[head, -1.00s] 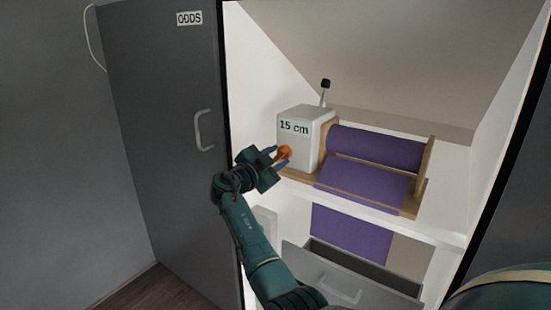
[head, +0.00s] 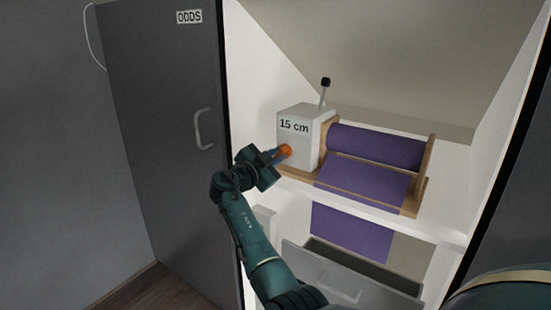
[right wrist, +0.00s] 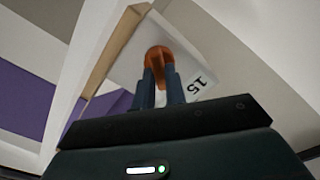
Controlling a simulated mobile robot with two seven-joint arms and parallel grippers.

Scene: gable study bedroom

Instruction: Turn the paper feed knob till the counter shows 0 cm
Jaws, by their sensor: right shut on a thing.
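The paper feeder has a white box (head: 318,143) whose front counter (head: 294,126) reads 15 cm. In the right wrist view the counter's 15 (right wrist: 198,83) is partly visible. An orange knob (head: 287,151) sits low on the box's front, and it also shows in the right wrist view (right wrist: 158,52). My right gripper (head: 279,155) is shut on the knob, with its blue fingers (right wrist: 159,82) on either side of it. A purple paper roll (head: 375,147) lies in the wooden stand, and its sheet hangs over the shelf edge. My left gripper is not in view.
The feeder stands on a white shelf (head: 440,233) inside a cupboard. A grey drawer (head: 330,277) stands open below. A lever (head: 324,92) rises behind the box. The dark door marked ODDS (head: 165,120) is at the left.

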